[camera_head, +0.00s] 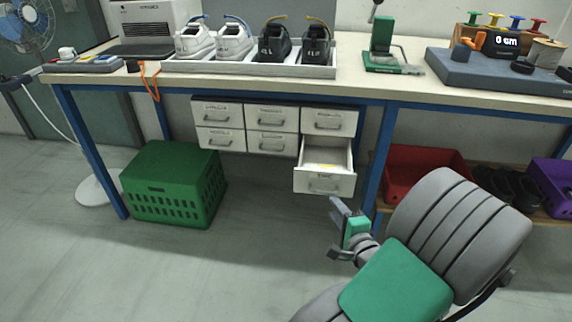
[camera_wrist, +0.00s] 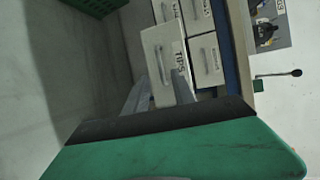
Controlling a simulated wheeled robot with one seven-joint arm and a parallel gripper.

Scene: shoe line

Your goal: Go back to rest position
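My gripper (camera_head: 336,229) is at the lower right of the head view, in front of and below the drawer unit, with its fingers spread and nothing between them. In the wrist view its two fingers (camera_wrist: 158,90) stand apart, pointing at the front of a drawer marked TIPS (camera_wrist: 160,62). The lower right drawer (camera_head: 324,182) is pulled out, with something small and yellow inside. The gripper appears clear of the handle, but the exact gap is hard to tell.
A workbench (camera_head: 400,88) with blue legs stands over the drawers. A white and a black pair of shoes sit in a tray (camera_head: 250,69) on it. A green crate (camera_head: 173,184) stands left on the floor, a red bin (camera_head: 420,165) right. Floor between is clear.

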